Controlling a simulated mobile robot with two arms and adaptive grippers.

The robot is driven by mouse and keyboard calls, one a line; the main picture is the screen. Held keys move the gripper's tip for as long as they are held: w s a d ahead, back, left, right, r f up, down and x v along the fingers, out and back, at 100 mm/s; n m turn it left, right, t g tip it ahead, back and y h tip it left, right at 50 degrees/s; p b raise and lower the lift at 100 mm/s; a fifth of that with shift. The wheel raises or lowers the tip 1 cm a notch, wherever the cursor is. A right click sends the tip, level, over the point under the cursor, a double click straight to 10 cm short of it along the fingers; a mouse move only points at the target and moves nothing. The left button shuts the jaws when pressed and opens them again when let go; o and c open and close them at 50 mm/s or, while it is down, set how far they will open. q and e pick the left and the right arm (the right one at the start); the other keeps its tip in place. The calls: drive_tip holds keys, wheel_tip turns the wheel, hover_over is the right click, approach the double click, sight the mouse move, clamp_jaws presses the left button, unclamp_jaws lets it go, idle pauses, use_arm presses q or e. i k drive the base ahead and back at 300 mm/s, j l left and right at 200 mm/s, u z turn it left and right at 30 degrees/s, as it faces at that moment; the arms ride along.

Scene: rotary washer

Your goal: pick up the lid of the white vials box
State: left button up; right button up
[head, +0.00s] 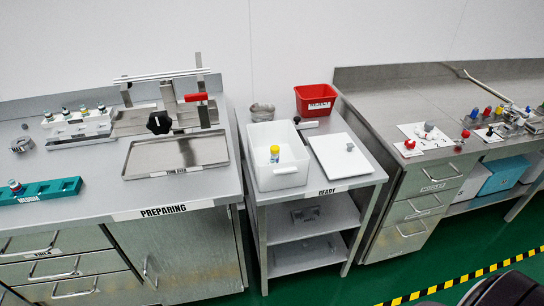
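A white open-topped box (261,135) stands on the small steel cart labelled READY. A vial with a yellow cap (275,153) stands inside it. Neither of my grippers shows in the head view.
A red REJECT bin (316,99) stands behind the lid. A dark-handled tool lies between box and bin. The left bench, labelled PREPARING, holds a steel tray (176,153), a white vial rack (80,127) and a teal rack (42,190). Green floor lies in front.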

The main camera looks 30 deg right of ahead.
sight(338, 155)
drive_tip(key=z, duration=1.35)
drive_tip(key=i+j+z, duration=0.3)
drive_tip(key=i+j, duration=0.2)
drive_tip(key=j, duration=0.25)
drive_tip(key=i+j+z, duration=0.2)
drive_tip(key=j, duration=0.2)
